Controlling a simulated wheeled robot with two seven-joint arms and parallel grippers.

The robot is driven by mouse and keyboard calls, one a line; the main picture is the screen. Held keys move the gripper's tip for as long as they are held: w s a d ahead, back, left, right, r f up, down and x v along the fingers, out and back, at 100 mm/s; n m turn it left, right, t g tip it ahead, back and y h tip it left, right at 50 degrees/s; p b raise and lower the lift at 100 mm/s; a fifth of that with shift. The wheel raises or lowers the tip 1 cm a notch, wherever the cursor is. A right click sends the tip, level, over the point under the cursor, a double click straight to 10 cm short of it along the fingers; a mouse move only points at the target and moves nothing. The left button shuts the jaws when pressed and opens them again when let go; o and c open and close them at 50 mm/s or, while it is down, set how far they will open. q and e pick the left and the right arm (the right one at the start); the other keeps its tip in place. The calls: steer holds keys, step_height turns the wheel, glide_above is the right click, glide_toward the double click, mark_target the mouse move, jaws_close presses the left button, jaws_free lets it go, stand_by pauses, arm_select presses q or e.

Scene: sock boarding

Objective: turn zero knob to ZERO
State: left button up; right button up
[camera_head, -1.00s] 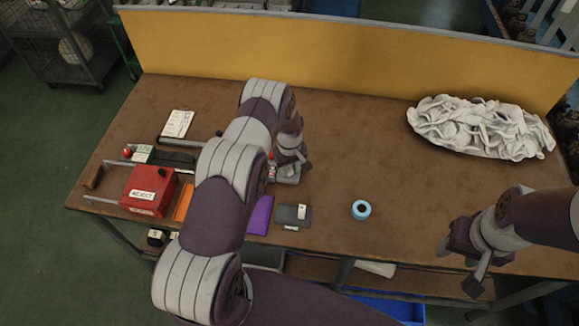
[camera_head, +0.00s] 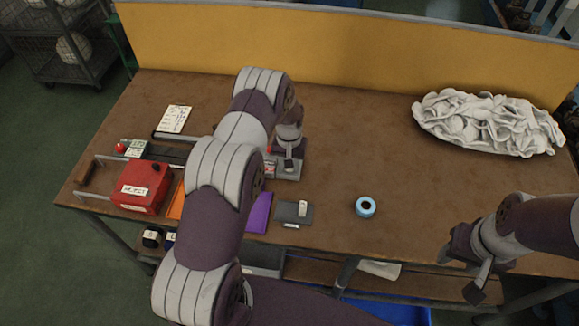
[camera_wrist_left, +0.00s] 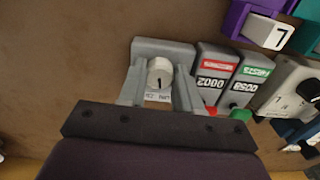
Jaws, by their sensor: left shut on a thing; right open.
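The zero knob (camera_wrist_left: 160,74) is a pale round knob with a dark mark, on a grey block (camera_wrist_left: 150,46) in the left wrist view. My left gripper (camera_wrist_left: 159,86) has its two fingers on either side of the knob and is shut on it. In the head view my left gripper (camera_head: 290,160) is over the grey device, and my arm hides part of it. The lettering below the knob is partly covered by the fingers. My right gripper (camera_head: 468,270) is open and empty beyond the table's front right edge.
Beside the knob stand grey blocks with a red label (camera_wrist_left: 218,68) and a green label (camera_wrist_left: 254,72). A red box (camera_head: 141,187), a light blue ring (camera_head: 365,206) and a white heap (camera_head: 488,124) are on the table.

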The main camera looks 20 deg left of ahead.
arm_select(q)
steer(key=m+b, duration=0.3)
steer(key=m, duration=0.2)
steer(key=shift+a+f+m, duration=0.1)
steer(key=shift+m, duration=0.2)
steer(key=m+b, duration=0.2)
steer(key=m, duration=0.3)
steer(key=shift+w, duration=0.1)
steer(key=shift+a+r+m, duration=0.1)
steer(key=shift+r+m, duration=0.1)
steer(key=shift+m, duration=0.1)
steer(key=o, duration=1)
steer(key=shift+o, duration=0.2)
step_height(320, 180, up, 13)
steer(key=b, duration=0.2)
steer(key=shift+f, duration=0.2)
